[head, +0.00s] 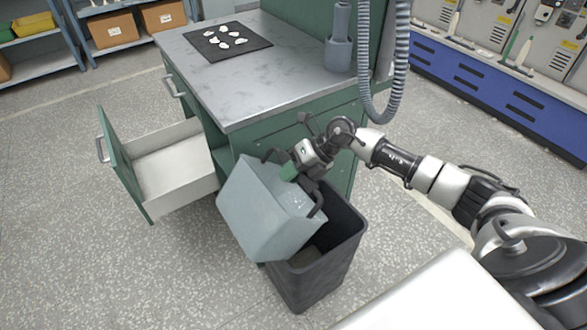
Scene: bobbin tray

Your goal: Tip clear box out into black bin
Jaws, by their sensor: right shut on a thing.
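The clear box (262,212) is a pale, see-through blue-grey tub with dark handles. It is tilted over the black bin (338,255), with its lower part overlapping the bin's left side in the picture. My right gripper (290,170) is shut on the clear box near its upper rim, by the dark handle. The box hides much of the bin's mouth. Some of the bin's dark inside shows below the box, but I cannot tell what lies in it. My left gripper is not in view.
A green workbench (270,85) with a grey top stands behind the bin. Its drawer (165,165) is pulled open at the left. A black mat (228,52) with several white pieces lies on top. A ribbed hose (372,90) hangs at the bench's right. Floor at the left is clear.

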